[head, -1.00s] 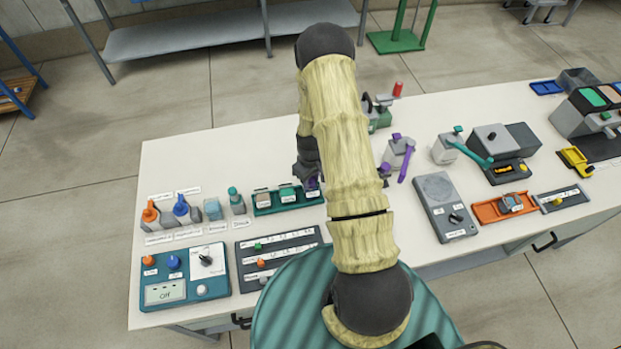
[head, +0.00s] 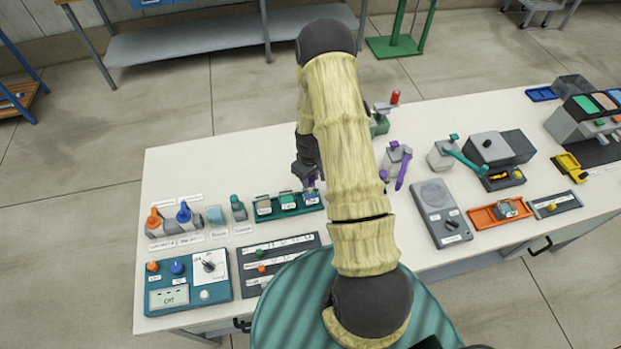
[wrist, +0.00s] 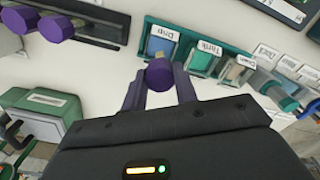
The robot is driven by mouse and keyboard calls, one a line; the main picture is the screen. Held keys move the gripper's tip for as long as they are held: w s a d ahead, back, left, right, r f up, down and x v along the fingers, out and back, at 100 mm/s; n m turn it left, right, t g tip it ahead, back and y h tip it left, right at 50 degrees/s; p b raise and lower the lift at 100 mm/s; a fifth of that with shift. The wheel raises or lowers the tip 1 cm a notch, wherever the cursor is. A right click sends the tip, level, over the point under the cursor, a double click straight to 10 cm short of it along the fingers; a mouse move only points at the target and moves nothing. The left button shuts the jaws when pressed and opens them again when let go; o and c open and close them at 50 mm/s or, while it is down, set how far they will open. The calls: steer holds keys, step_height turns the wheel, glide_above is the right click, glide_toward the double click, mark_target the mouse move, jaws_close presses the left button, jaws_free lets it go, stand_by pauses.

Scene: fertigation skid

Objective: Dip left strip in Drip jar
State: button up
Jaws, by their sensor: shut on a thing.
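My gripper (wrist: 158,88) is shut on a strip with a purple rounded end (wrist: 159,74). A small tan part of the strip shows beyond that end, toward the Drip jar. The Drip jar (wrist: 160,43) is the leftmost jar of the teal rack in the wrist view and the right-hand one in the head view (head: 310,198). The strip's end overlaps the jar's near edge in the wrist view. I cannot tell whether its tip is inside. In the head view my gripper (head: 308,181) is over the right end of the rack, partly behind my arm.
The Tank jar (wrist: 203,56) and another labelled jar (wrist: 236,70) share the teal rack (head: 275,212). A grey fixture with purple parts (head: 397,165) stands right of my arm. A green-topped box (wrist: 40,110) is at left in the wrist view.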

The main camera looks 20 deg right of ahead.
steer(key=shift+r+p, duration=1)
steer(key=shift+r, duration=0.8)
steer(key=shift+f, duration=0.1)
steer(key=shift+s, duration=0.1)
